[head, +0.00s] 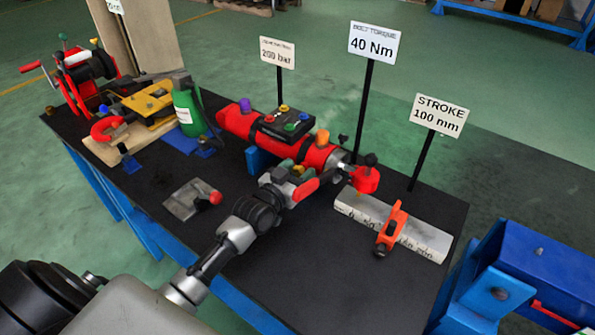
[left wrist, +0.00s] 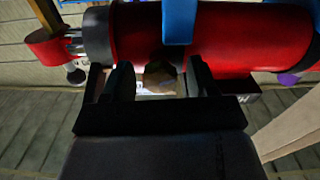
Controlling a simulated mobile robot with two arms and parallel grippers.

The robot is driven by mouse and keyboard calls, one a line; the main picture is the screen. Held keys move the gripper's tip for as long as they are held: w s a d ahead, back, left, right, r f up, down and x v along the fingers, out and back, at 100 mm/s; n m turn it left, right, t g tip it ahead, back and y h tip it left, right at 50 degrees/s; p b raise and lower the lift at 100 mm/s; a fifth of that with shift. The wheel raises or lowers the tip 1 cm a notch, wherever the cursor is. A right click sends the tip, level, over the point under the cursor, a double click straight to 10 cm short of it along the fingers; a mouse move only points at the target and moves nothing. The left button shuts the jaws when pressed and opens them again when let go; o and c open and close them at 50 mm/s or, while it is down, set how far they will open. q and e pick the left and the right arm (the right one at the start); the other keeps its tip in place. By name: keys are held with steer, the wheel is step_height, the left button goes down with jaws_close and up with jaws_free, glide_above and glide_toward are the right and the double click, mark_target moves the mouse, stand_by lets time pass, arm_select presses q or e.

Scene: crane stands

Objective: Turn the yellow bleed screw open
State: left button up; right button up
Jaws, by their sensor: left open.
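The red cylinder (head: 278,140) lies on the black bench top, with a purple cap (head: 245,104) and an orange cap (head: 323,137) on its upper side. My left gripper (head: 292,174) is at the cylinder's near side. A small yellow spot (head: 298,169) shows there, mostly hidden by the gripper; it may be the bleed screw. In the left wrist view my gripper (left wrist: 155,82) is open, its black fingers apart below the red cylinder (left wrist: 235,38). A shaded brownish faceted piece (left wrist: 160,74) shows between them; I cannot tell whether either finger touches it. My right gripper is out of view.
A black box with coloured buttons (head: 285,124) sits by the cylinder. A steel rule block (head: 425,240) with an orange slider (head: 391,229) lies at the right. A flat grey plate (head: 187,200) lies at the left. Sign posts stand behind. The front right bench top is clear.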

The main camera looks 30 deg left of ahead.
arm_select(q)
steer(key=s+a+b, duration=0.1)
steer(key=s, duration=0.9)
steer(key=shift+s+a, duration=0.25)
steer(key=shift+s, duration=0.1)
steer(key=shift+s+f, duration=0.1)
